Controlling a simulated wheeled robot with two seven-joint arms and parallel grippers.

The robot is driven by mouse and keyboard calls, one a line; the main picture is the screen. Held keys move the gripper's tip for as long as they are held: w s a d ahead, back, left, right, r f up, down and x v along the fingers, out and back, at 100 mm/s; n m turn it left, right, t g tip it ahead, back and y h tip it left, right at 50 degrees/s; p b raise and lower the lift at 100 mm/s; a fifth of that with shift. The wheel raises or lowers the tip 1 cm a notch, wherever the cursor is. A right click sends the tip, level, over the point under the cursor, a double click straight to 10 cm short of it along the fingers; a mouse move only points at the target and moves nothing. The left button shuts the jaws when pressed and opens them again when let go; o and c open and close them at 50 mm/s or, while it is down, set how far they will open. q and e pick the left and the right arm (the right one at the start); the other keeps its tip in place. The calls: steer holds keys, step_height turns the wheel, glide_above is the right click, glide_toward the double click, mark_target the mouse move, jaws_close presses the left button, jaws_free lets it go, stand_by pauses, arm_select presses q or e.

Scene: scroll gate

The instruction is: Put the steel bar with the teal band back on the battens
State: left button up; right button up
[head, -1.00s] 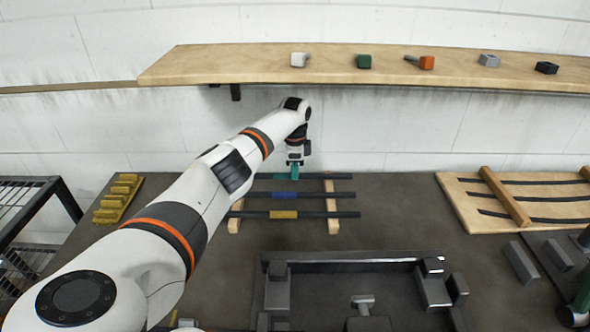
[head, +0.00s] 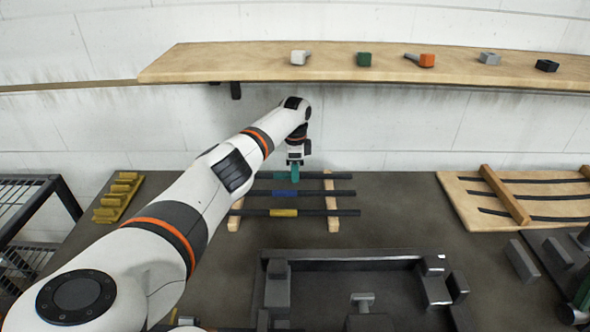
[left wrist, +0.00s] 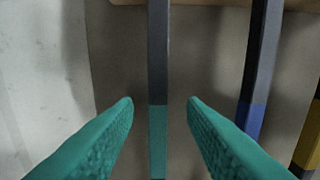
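The steel bar with the teal band (head: 340,176) is the farthest of three dark bars and lies across the two wooden battens (head: 331,208). My left gripper (head: 295,176) points down at its teal band. In the left wrist view, the teal fingers (left wrist: 160,102) are open on either side of the bar (left wrist: 158,60), with a gap to each finger. The bar crosses a batten at the top of that view. The bar's left end is partly hidden behind my arm in the head view. My right gripper is out of view.
The blue-banded bar (head: 325,194) and yellow-banded bar (head: 335,213) lie nearer on the same battens. A wooden shelf (head: 220,65) with small blocks hangs above. A dark tray (head: 350,262) stands in front, a yellow rack (head: 118,198) left, and a slotted board (head: 455,205) right.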

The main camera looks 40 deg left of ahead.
arm_select(q)
steer(key=shift+f, duration=0.1)
step_height(320, 180, up, 8)
steer(key=shift+f+b, duration=0.15)
steer(key=shift+b, duration=0.15)
steer(key=shift+f, duration=0.1)
stand_by(0.5)
